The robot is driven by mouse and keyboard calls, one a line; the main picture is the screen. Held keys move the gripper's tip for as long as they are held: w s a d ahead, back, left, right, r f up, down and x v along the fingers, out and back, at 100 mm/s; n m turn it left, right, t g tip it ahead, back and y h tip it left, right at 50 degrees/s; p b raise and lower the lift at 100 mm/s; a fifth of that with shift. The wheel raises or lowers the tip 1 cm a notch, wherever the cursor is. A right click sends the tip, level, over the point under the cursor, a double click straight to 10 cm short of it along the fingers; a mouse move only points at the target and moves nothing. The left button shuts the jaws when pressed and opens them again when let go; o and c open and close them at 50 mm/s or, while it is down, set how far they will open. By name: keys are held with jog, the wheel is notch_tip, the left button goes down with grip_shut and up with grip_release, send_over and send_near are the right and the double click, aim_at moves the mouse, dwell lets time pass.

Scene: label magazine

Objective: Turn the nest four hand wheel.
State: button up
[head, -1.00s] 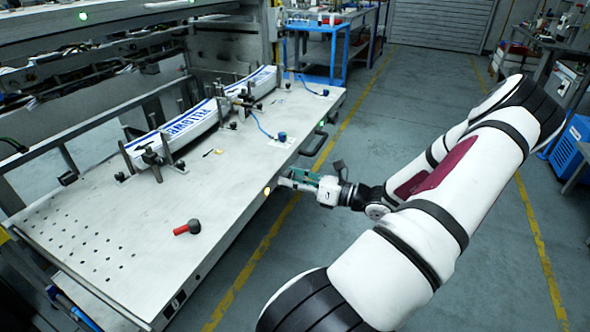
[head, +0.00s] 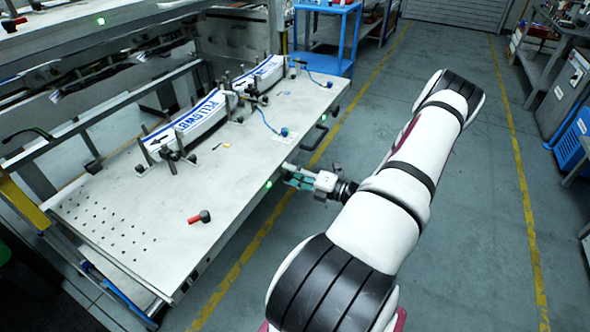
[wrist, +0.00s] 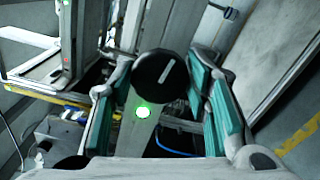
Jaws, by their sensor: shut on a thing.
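A round black hand wheel (wrist: 160,76) with a short white mark on its face shows in the wrist view. It sits on the pale front of the bench, above a lit green lamp (wrist: 142,112). The teal-padded fingers of my gripper (wrist: 160,80) stand on both sides of the wheel and are closed on it near their tips. In the head view my gripper (head: 298,176) is at the bench's front edge, beside a green lamp (head: 268,184). The wheel cannot be made out there. I cannot read which nest number it belongs to.
The bench top (head: 120,250) carries curved white labelled strips (head: 200,112) in clamps and a red-handled tool (head: 200,217). A dark handle (head: 314,138) juts from the front edge farther back. A blue table (head: 330,30) stands behind. The floor right of my arm is clear.

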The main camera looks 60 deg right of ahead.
jog(key=shift+f+m+p, duration=0.1)
jog(key=shift+m+p, duration=0.55)
jog(key=shift+m, duration=1.55)
jog(key=o, duration=1.2)
jog(key=shift+c, duration=0.2)
jog(key=shift+s, duration=0.1)
jog(key=s+d, duration=0.1)
jog(key=s, duration=1)
jog(key=shift+s, duration=0.4)
jog(key=shift+f, duration=0.1)
